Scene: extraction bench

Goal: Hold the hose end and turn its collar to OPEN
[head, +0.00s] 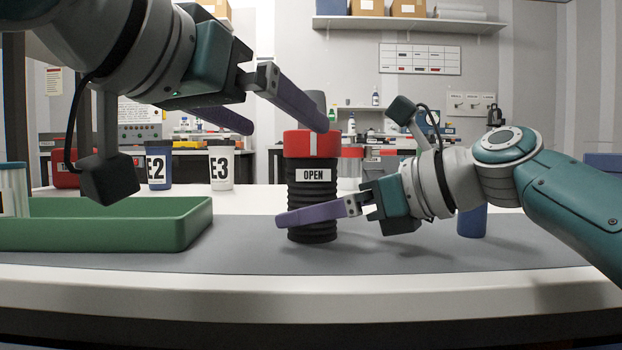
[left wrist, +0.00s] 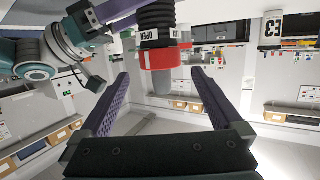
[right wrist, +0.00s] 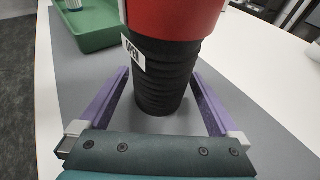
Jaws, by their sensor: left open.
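The hose end (head: 311,208) stands upright on the grey mat, black and ribbed. Its red collar (head: 298,144) is on top, with a white stripe directly above the OPEN label (head: 313,175). In the left wrist view, the collar (left wrist: 160,58) lies near the tips with gaps on both sides.
A green tray (head: 190,232) is at the left of the bench. Cups marked E2 (head: 158,167) and E3 (head: 221,166) stand behind it. A blue cylinder (head: 472,222) is behind my right arm. The mat's front strip is clear.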

